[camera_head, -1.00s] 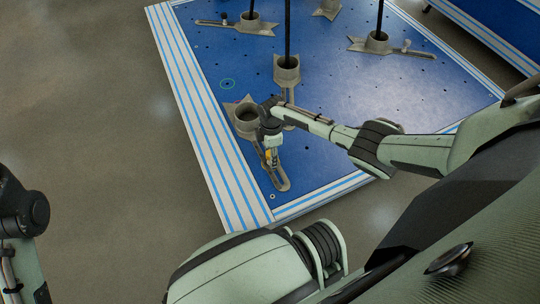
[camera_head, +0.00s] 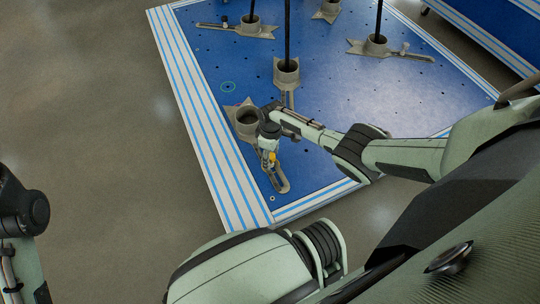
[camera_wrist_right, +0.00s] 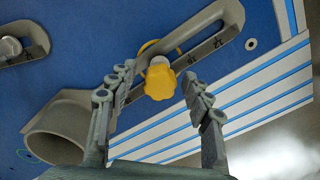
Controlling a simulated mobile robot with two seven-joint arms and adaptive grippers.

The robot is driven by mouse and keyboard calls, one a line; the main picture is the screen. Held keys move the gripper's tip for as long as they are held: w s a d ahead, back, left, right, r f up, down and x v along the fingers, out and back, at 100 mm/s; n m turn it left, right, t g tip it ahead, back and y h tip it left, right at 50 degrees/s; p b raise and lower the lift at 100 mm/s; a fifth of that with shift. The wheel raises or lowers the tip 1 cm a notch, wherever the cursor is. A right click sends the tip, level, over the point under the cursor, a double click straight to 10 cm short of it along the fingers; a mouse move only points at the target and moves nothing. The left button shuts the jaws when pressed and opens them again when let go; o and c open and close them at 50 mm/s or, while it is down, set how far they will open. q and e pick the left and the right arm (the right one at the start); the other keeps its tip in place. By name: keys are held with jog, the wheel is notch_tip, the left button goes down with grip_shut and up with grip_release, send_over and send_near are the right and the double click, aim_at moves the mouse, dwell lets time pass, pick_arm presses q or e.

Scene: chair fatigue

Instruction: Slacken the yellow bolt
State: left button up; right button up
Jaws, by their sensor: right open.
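The yellow bolt (camera_wrist_right: 160,80) has a lobed knob and a pale centre. It sits at the slotted arm of a grey clamp (camera_wrist_right: 205,50) on the blue plate. In the head view the yellow bolt (camera_head: 272,157) shows just below my right gripper (camera_head: 270,150). In the right wrist view my right gripper (camera_wrist_right: 158,105) is open, with one finger on each side of the bolt. I see gaps between both fingers and the knob. My left arm shows at the left edge of the head view, but its gripper is out of view.
The clamp's round cup (camera_head: 247,118) stands beside my right wrist. Several similar clamps with black posts (camera_head: 287,70) stand farther back on the blue plate (camera_head: 330,90). A striped aluminium edge (camera_head: 205,120) borders it. Grey floor lies open to the left.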

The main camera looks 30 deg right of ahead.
jog(key=shift+m, duration=1)
jog(key=shift+m+p, duration=0.35)
jog(key=shift+m, duration=0.85)
jog(key=shift+c, duration=0.6)
jog(key=c, duration=0.6)
jog(key=shift+n, duration=0.8)
